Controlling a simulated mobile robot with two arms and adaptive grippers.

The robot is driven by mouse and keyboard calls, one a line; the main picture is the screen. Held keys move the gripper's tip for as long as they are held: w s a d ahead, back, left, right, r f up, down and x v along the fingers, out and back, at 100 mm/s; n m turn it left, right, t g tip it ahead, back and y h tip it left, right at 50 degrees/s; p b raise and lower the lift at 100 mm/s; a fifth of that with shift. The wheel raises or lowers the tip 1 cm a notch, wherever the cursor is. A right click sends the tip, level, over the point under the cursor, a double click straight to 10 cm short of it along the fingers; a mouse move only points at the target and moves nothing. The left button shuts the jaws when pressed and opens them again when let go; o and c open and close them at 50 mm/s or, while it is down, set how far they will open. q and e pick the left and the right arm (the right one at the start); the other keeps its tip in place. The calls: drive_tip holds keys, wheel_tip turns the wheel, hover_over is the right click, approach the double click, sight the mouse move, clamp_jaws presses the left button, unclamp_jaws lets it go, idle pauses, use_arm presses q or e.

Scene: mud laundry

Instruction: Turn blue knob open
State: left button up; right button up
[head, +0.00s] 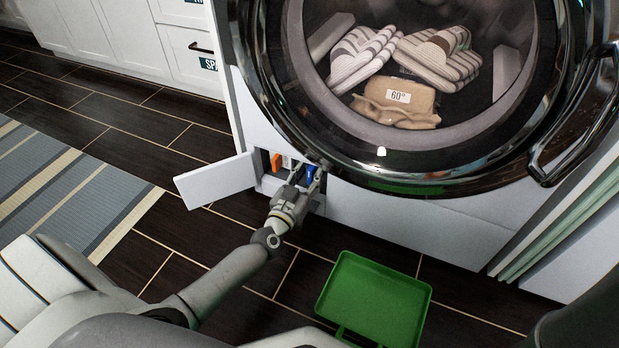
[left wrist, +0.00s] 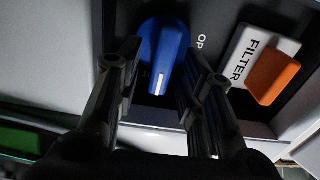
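The blue knob (head: 311,174) sits in a small open compartment low on the front of the washing machine, partly hidden behind my left gripper. In the left wrist view the blue knob (left wrist: 163,58) has a raised grip with a white line, and letters "OP" show to its right. My left gripper (head: 310,168) reaches into the compartment. In the left wrist view its two fingers (left wrist: 163,82) are apart, one on each side of the knob's grip; I cannot tell whether they touch it. My right gripper is not in view.
An orange handle (head: 276,162) on a white filter label (left wrist: 245,58) is beside the knob. The white compartment door (head: 216,181) stands open to the left. A green tray (head: 375,298) lies on the dark floor. The washer drum holds striped towels (head: 440,57) and a tan bundle (head: 400,103).

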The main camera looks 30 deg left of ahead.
use_arm(q)
drive_tip(key=shift+w, duration=0.25)
clamp_jaws()
